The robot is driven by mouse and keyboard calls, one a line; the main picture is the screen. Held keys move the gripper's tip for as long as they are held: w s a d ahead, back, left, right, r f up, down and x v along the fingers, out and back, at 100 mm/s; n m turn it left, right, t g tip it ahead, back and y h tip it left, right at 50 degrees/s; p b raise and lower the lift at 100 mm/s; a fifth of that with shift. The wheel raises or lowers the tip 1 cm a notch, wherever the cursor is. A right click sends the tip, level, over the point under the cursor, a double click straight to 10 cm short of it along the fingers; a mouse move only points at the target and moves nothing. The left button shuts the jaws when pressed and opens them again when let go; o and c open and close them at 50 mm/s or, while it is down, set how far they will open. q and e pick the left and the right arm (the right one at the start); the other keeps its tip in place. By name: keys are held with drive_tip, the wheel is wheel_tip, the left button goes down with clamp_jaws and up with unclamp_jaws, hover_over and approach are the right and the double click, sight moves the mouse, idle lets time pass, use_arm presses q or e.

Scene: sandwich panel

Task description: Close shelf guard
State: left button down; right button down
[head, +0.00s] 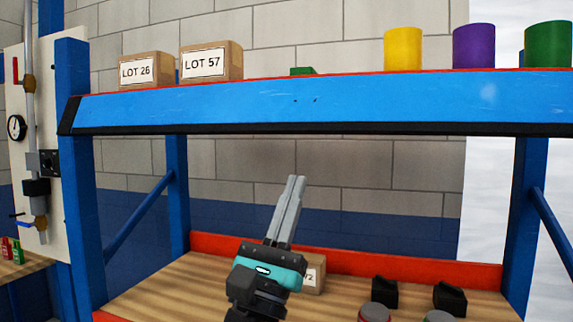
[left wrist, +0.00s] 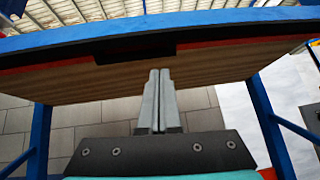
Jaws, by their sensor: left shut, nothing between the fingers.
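A long blue panel (head: 330,104) runs along the front of the upper shelf in the head view, with a red top edge and a black strip along its lower edge. It looks like the shelf guard; its exact tilt is hard to tell. In the left wrist view, a blue front edge (left wrist: 60,38) and a dark strip cross above the shelf's wooden underside (left wrist: 215,72). My left gripper (head: 295,180) is shut and empty, pointing up below the panel, apart from it in the head view. Its closed fingers also show in the left wrist view (left wrist: 160,75). My right gripper is not in view.
On the upper shelf stand boxes marked LOT 26 (head: 146,71) and LOT 57 (head: 212,63), plus yellow (head: 403,48), purple (head: 473,46) and green (head: 548,44) cylinders. The lower shelf (head: 190,275) holds a box and dark bins (head: 385,292). Blue posts (head: 80,180) flank the opening.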

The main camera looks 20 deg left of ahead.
sight(284, 113)
use_arm(q)
drive_tip(key=w+a+r+n+y+p, duration=0.2)
drive_tip(key=w+r+n+y+p, duration=0.1)
drive_tip(key=r+p, duration=0.3)
drive_tip(key=shift+a+r+y, duration=0.4)
drive_tip(key=shift+r+y, duration=0.05)
drive_tip(key=shift+y, duration=0.45)
